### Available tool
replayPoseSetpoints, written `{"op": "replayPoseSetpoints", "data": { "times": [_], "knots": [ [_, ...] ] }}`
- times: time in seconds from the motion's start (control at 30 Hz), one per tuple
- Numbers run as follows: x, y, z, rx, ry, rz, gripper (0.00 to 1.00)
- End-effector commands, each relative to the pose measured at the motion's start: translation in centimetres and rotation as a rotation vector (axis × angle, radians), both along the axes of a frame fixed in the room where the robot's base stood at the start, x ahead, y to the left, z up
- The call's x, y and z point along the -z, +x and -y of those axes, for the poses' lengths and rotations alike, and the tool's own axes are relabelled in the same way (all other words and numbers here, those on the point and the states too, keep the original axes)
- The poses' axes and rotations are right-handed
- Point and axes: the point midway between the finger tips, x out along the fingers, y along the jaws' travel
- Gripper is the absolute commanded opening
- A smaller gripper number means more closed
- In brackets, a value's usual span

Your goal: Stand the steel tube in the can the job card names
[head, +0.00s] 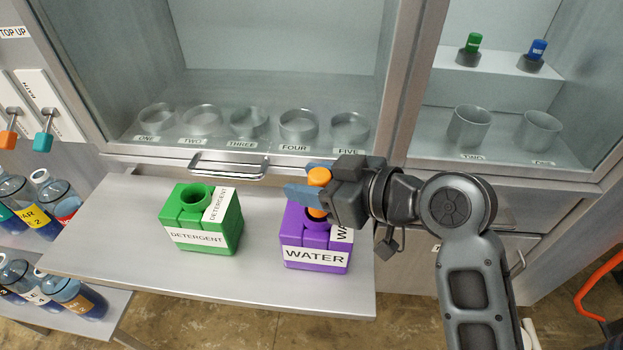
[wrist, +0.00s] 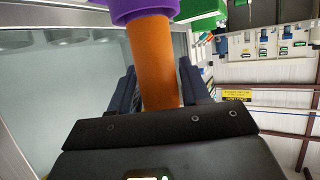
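An orange tube (head: 317,211) stands at the neck of the purple can (head: 315,265) labelled WATER. No bare steel shows on it. My gripper (head: 308,181) has one finger on each side of the tube. The wrist view shows the orange tube (wrist: 154,65) between both fingers, which appear to touch it, with its far end at the purple neck (wrist: 145,10). How deep it sits in the can is hidden. A green can (head: 208,232) labelled DETERGENT stands to the left, its mouth empty as far as I see. No job card is clearly readable.
The grey shelf (head: 130,260) is clear around the cans. Behind it is a glass cabinet with a handle (head: 228,168) and several cups labelled ONE to FIVE. Bottles (head: 40,200) stand at the left. Two more cups and green and blue capped items sit at the right.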

Motion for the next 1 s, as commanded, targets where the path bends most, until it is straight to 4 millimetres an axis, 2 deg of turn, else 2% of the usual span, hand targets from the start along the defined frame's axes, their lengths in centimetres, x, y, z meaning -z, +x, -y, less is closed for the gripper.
{"op": "replayPoseSetpoints", "data": {
  "times": [0.03, 0.17, 0.5, 0.67, 1.0],
  "knots": [
    [0.0, 0.0, 0.0, 0.0, 0.0, 0.0, 0.52],
    [-0.1, 0.0, 0.0, 0.0, 0.0, 0.0, 0.64],
    [-0.6, 0.0, 0.0, 0.0, 0.0, 0.0, 0.65],
    [-1.1, -1.1, 1.8, 0.002, 0.003, 0.001, 0.65],
    [-3.8, -4.3, 7.3, 0.003, 0.0, 0.001, 0.65]
  ]
}}
